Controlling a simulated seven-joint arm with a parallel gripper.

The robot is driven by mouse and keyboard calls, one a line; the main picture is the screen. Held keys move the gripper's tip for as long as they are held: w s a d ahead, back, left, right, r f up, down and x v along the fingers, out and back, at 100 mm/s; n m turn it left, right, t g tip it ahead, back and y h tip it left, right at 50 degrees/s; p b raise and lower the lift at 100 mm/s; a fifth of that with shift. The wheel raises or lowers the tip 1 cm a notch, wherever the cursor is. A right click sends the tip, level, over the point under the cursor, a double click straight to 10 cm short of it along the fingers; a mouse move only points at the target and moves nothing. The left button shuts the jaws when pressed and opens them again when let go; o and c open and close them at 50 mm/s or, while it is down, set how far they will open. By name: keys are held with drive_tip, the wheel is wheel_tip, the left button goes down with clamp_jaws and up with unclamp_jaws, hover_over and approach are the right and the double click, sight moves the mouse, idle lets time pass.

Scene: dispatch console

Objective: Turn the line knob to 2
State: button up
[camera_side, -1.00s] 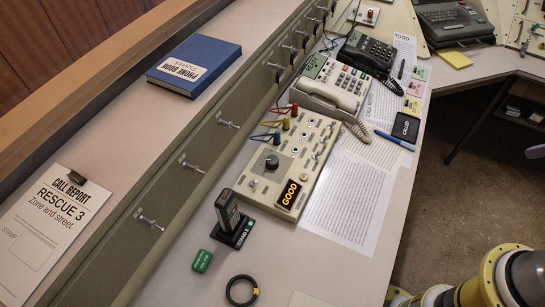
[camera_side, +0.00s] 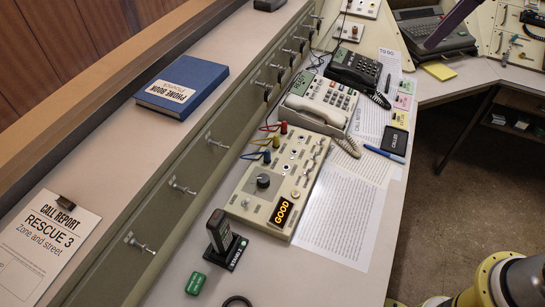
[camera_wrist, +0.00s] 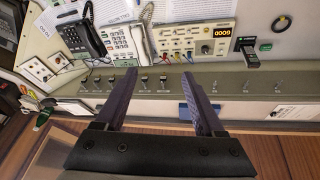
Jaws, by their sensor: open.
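In the wrist view the panel (camera_wrist: 172,45) is beyond my gripper, the display looks upside down, and the knob (camera_wrist: 205,49) is a small dark spot. My gripper (camera_wrist: 158,74) is open and empty, its two purple-grey fingers wide apart and well away from the knob. A purple-grey bar at the side view's top right may be one finger.
Coloured plugs (camera_side: 275,141) with cables stand at the panel's far left end. A black handheld device (camera_side: 221,230) stands upright in its base near the panel. The cream phone (camera_side: 318,108) is beyond it. Metal toggles (camera_side: 181,187) stick out of the ledge face alongside.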

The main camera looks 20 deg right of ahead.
drive_tip(key=w+a+f+n+g, duration=0.2)
drive_tip(key=w+a+f, duration=0.2)
drive_tip(key=w+a, duration=0.45)
drive_tip(key=n+g+h, duration=0.1)
drive_tip(key=n+g, duration=0.2)
drive_tip(key=n, duration=0.1)
hover_over(263, 177)
wheel_tip(263, 177, down, 23)
wheel_tip(263, 177, down, 13)
drive_tip(key=shift+f, duration=0.1)
drive_tip(key=shift+c, duration=0.2)
clamp_jaws()
